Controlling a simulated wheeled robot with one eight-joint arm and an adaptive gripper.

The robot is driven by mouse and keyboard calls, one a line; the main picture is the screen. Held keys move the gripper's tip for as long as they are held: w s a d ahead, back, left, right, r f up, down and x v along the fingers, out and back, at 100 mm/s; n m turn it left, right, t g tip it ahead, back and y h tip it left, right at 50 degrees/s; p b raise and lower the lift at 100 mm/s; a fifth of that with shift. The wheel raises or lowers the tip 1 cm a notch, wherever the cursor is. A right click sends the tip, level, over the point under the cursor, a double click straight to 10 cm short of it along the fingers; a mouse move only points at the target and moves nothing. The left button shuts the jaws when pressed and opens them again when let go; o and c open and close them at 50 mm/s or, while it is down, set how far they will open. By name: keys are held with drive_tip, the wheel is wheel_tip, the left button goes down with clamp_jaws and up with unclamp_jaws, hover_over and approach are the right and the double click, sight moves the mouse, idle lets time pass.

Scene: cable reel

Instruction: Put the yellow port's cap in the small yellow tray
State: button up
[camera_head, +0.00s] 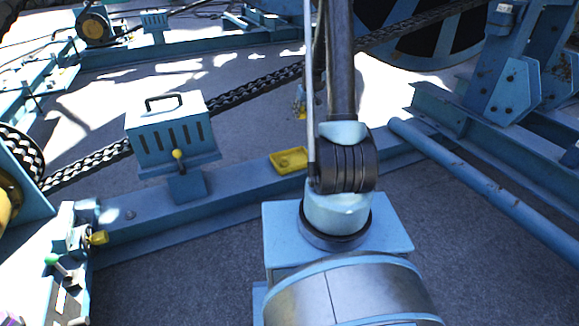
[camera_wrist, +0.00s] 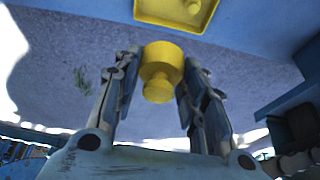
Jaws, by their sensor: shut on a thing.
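The yellow cap (camera_wrist: 162,65) is a round stepped piece with a narrower knob, held between the fingers of my gripper (camera_wrist: 161,54) in the wrist view. My gripper is shut on its sides. The small yellow tray (camera_head: 289,160) is a shallow rectangle on the blue beam in the head view, just left of my arm. The tray also shows at the top of the wrist view (camera_wrist: 150,12), apart from the cap. In the head view my arm hides most of the gripper.
A blue vented box with a black handle (camera_head: 170,130) stands left of the tray, with a yellow-knobbed lever (camera_head: 178,156) in front. A dark chain (camera_head: 255,84) runs diagonally behind. A blue pipe (camera_head: 480,190) lies to the right. Grey floor is open around the beam.

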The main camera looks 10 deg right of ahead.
drive_tip(key=w+f+n+g+y, duration=0.1)
drive_tip(key=w+f+n, duration=0.15)
drive_tip(key=f, duration=0.35)
drive_tip(key=w+f+n+y, duration=0.1)
drive_tip(key=w+f+n, duration=0.1)
drive_tip(key=f+n, duration=0.3)
drive_tip(key=n+g+y, duration=0.1)
drive_tip(key=n+g, duration=0.1)
drive_tip(key=n, duration=0.3)
hover_over(297, 160)
drive_tip(key=d, duration=0.2)
wheel_tip(297, 160, down, 12)
drive_tip(key=shift+s+f, duration=0.15)
drive_tip(key=shift+f, duration=1.35)
drive_tip(key=shift+s+f, duration=0.15)
drive_tip(key=shift+f, duration=1.4)
drive_tip(key=shift+s+f, duration=0.15)
drive_tip(key=shift+f, duration=1.35)
drive_tip(key=o, duration=1.3)
drive_tip(key=shift+f, duration=0.1)
drive_tip(key=shift+c, duration=0.2)
